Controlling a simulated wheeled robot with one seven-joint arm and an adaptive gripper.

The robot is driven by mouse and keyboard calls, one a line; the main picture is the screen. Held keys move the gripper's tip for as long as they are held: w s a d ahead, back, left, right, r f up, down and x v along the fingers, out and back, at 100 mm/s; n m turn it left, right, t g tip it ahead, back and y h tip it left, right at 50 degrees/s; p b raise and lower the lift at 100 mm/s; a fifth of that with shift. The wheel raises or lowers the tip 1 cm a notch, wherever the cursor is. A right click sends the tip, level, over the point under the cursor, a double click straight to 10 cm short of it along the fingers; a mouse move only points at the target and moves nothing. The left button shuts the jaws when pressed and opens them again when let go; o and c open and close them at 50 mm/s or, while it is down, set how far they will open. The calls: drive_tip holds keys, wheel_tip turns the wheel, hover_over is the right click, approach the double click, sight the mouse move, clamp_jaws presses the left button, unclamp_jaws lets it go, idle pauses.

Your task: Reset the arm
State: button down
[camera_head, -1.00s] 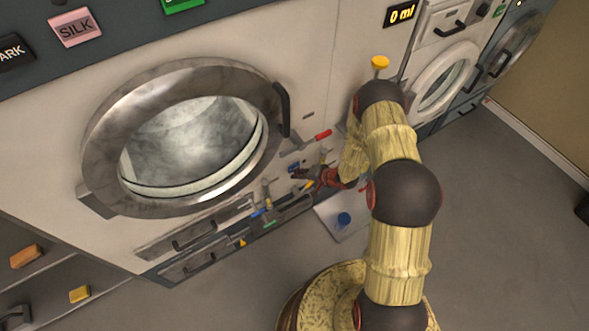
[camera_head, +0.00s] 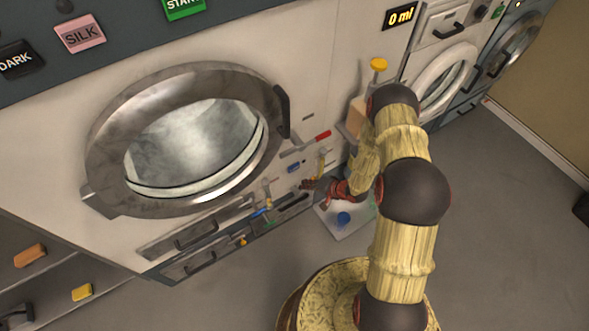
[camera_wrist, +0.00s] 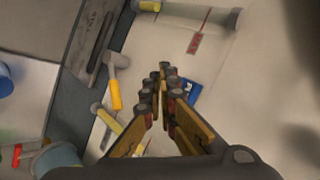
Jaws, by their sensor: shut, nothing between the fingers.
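My gripper (camera_wrist: 165,95) is shut and empty in the wrist view, its fingertips meeting in front of the machine's pale lower panel. In the head view, my gripper (camera_head: 308,185) is at the end of my bent arm, pointing left toward the lower front of the large washing machine (camera_head: 325,95). The wrist link partly hides the floor tray behind it. I cannot tell from these frames whether the fingertips touch the panel.
Several tools hang along the machine's lower front, including a red-handled tool (camera_head: 322,136) and a yellow-handled hammer (camera_wrist: 115,90). A pale tray (camera_head: 350,226) with a blue object (camera_head: 343,218) lies on the floor. The machine's round door (camera_head: 103,150) is closed. Grey floor is open at right.

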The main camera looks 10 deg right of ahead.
idle(0.3)
drive_tip(key=s+d+f+n+g+h, duration=0.35)
drive_tip(key=s+d+f, duration=0.3)
drive_tip(key=s, duration=0.25)
drive_tip(key=s+d+r+n+g+h, duration=0.1)
drive_tip(key=s+d+r+g+h, duration=0.1)
drive_tip(key=d+r, duration=0.3)
drive_tip(key=s+d+r+n+g+h, duration=0.1)
drive_tip(key=s+d+r+g+h, duration=0.1)
drive_tip(key=r, duration=0.6)
drive_tip(key=s+a+r+t, duration=0.2)
drive_tip(key=s+a+r, duration=0.2)
drive_tip(key=r, duration=1.2)
drive_tip(key=s+a+r+n+t, duration=0.1)
drive_tip(key=s+a+r, duration=0.4)
drive_tip(key=r, duration=1.2)
drive_tip(key=s+a+r+n+t+y, duration=0.1)
drive_tip(key=s+a+r, duration=0.3)
drive_tip(key=r, duration=1.2)
drive_tip(key=shift+s+a+r+t, duration=0.3)
drive_tip(key=shift+a+r+t, duration=0.15)
drive_tip(key=shift+t, duration=0.4)
